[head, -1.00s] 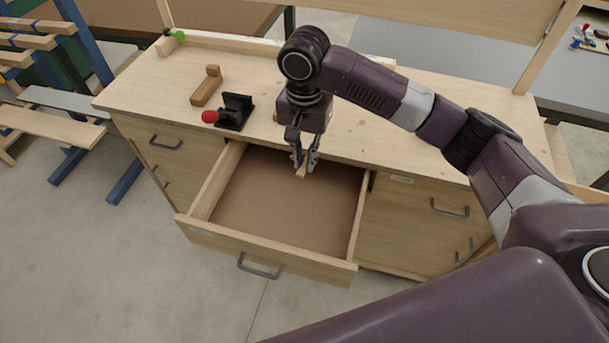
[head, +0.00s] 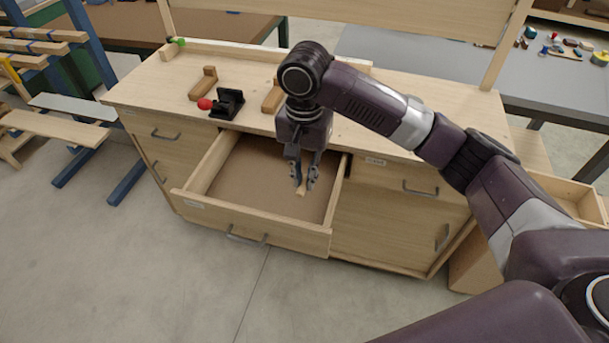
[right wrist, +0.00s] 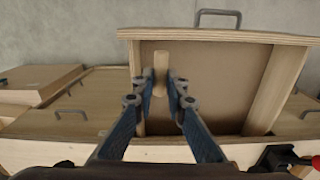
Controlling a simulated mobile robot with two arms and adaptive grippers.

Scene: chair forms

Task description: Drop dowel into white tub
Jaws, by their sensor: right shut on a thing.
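My right gripper (head: 302,182) is shut on a short, pale wooden dowel (head: 301,191) and holds it above the right part of the open drawer (head: 265,185). In the right wrist view the dowel (right wrist: 160,72) sticks out between the fingers (right wrist: 160,85) with the drawer floor behind it. No white tub shows in either view. My left gripper is not in view.
The drawer sticks out from a wooden workbench (head: 390,140). A black clamp with a red knob (head: 228,104) and wooden pieces (head: 203,83) lie on its top. A grey table (head: 440,70) stands behind, and an open wooden box (head: 570,195) is at the right.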

